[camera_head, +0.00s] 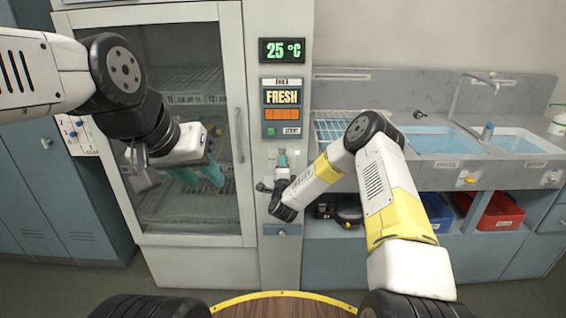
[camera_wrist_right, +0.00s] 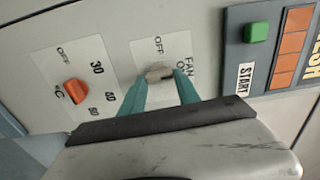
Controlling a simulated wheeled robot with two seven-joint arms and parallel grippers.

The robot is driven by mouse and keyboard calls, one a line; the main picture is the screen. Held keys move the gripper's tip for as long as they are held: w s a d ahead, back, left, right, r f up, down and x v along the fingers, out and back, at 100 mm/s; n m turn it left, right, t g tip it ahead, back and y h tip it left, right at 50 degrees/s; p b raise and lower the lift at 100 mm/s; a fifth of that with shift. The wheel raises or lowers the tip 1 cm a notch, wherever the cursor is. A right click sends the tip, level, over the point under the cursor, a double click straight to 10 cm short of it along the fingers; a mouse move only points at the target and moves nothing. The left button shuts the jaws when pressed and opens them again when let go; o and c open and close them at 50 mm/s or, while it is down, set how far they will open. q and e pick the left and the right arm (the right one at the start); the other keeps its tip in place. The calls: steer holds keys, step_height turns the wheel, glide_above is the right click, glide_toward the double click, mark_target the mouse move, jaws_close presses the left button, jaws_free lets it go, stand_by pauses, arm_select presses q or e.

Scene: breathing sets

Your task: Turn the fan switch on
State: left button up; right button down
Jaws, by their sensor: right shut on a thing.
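The fan switch is a small grey knob (camera_wrist_right: 158,73) on a white plate marked OFF and FAN, in the right wrist view. A label partly hidden by a finger starts with O. My right gripper (camera_wrist_right: 160,80) has its teal fingers on both sides of the knob and is shut on it. In the head view my right gripper (camera_head: 283,158) is at the panel column below the START box, and the knob is hard to make out there. My left gripper (camera_head: 208,165) is empty with its teal fingers apart, in front of the glass-door cabinet.
An orange temperature knob (camera_wrist_right: 76,91) sits left of the fan switch in the wrist view. A green START button (camera_wrist_right: 257,32) is to its right. The glass-door cabinet (camera_head: 233,60) stands left of the column; a sink counter (camera_head: 440,175) stands right.

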steer(key=shift+m, duration=0.3)
stand_by(0.4)
steer(key=c, duration=0.9)
jaws_free()
steer(key=s, duration=0.8)
steer(key=shift+w, duration=0.1)
